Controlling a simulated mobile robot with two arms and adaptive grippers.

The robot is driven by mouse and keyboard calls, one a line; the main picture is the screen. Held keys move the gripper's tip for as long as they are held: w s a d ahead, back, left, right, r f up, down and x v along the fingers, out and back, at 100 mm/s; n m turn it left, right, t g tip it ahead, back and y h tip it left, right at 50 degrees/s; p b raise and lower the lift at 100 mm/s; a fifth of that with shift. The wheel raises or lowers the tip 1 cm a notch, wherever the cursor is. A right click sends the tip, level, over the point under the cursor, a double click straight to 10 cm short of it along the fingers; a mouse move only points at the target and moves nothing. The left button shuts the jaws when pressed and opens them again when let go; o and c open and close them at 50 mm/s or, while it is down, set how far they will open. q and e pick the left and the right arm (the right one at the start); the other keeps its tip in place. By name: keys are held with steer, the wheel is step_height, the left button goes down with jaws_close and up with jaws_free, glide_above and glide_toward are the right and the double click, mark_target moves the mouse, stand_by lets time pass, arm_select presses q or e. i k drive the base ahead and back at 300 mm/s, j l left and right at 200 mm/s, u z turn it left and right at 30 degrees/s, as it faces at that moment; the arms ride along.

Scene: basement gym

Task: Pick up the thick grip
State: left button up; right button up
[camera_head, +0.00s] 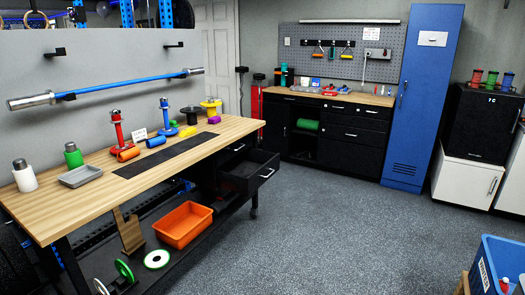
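No object is clearly identifiable as the thick grip from this one view. Several short coloured cylinders that look like grips lie on the wooden workbench (222,130): an orange one (129,153), a blue one (156,142), a yellow one (188,132) and a small purple one (214,120). They lie in a row behind a black mat (165,154). Behind them stand a red post (117,130), a blue post (165,114), a black-topped post (191,114) and a yellow spool-like post (210,106). Neither of my grippers is in view.
A white bottle (24,177), green bottle (73,156) and grey tray (80,176) occupy the bench's near left. An open drawer (262,169) juts out at the right. An orange bin (183,225) sits on the lower shelf. The grey floor (330,215) is mostly clear.

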mark_target(155, 142)
steer(key=i+l, duration=0.1)
steer(key=i, duration=0.55)
steer(key=i+l, duration=0.15)
steer(key=i, duration=0.55)
